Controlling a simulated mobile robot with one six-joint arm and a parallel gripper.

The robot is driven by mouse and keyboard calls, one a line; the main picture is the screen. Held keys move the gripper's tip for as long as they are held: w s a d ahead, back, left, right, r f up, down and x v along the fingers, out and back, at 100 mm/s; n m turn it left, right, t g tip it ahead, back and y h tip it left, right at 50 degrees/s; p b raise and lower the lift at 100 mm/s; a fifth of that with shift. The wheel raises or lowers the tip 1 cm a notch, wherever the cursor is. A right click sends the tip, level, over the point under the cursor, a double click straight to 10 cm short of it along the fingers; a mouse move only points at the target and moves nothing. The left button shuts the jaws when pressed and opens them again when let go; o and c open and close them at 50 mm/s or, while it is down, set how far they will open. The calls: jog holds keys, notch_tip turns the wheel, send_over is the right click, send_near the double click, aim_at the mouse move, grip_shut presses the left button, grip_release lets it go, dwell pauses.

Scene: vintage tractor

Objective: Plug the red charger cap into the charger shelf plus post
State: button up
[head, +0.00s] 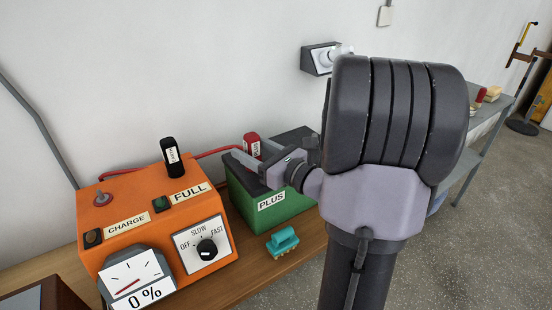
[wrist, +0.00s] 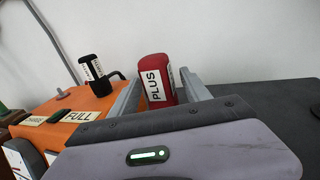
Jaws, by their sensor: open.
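The red charger cap (head: 252,144), with a white label, stands at the green PLUS battery (head: 270,203). In the wrist view the red cap (wrist: 153,82) reads PLUS and stands between the two fingers. My gripper (head: 256,158) is open, with one finger (wrist: 128,102) on each side of the cap. Whether either finger touches it cannot be told. The cap's lower end is hidden. A short grey post in a red ring (head: 102,198) stands bare on top of the orange charger (head: 150,225); I take it as the plus post.
A black cap (head: 171,156) stands upright on the charger. A red cable (head: 205,153) runs behind toward the red cap. A teal connector-like block (head: 282,241) lies on the wooden bench (head: 255,280). A wall behind limits room. A grey wall fixture (head: 320,58) hangs above.

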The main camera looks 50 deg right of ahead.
jog(key=s+p, duration=0.2)
jog(key=s, duration=1.3)
jog(key=shift+d, duration=0.15)
jog(key=w+a+n+g+y, duration=0.2)
jog(key=a+n+g+y, duration=0.3)
jog(key=a, duration=0.5)
jog(key=w+a+n+g+y, duration=0.2)
jog(key=a+n+y, duration=0.1)
jog(key=a+n, duration=0.5)
jog(key=s+a+n+g+h, duration=0.5)
jog(key=a+n, duration=0.8)
jog(key=n, duration=0.5)
jog(key=shift+s+r+h, duration=0.2)
jog(key=shift+s+h, duration=0.5)
jog(key=shift+s, duration=0.25)
